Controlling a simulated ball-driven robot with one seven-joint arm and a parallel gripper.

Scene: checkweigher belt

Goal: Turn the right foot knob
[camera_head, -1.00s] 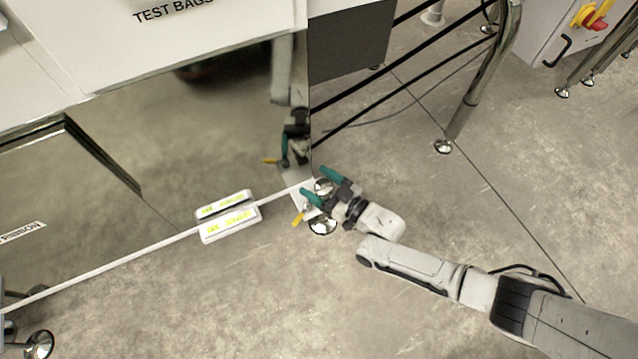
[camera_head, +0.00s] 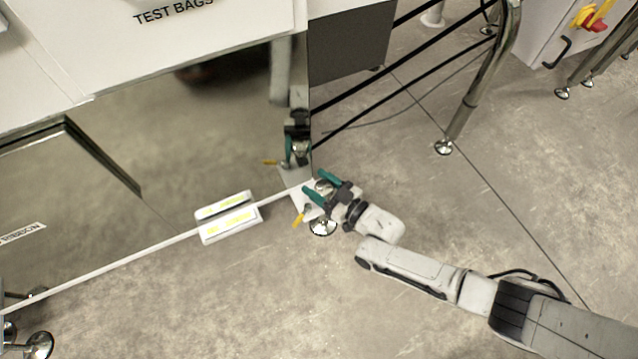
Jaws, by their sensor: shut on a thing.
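The right foot knob (camera_head: 323,186) is a shiny metal piece at the lower right corner of the mirror-like cabinet panel, above a round chrome foot (camera_head: 323,228) on the floor. My gripper (camera_head: 314,181) reaches it from the right, and its two teal fingers are shut on the knob, one on each side. The fingers and dark gripper body hide part of the knob. A yellow tab (camera_head: 299,219) sticks out below the fingers, toward the lower left. The panel reflects the gripper and the tab.
A white level-like block with yellow-green windows (camera_head: 229,229) sits at the panel's lower edge. Another chrome foot (camera_head: 40,345) stands at the lower left. A tubular metal leg (camera_head: 468,105) and dark rails lie behind. Open floor surrounds my arm.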

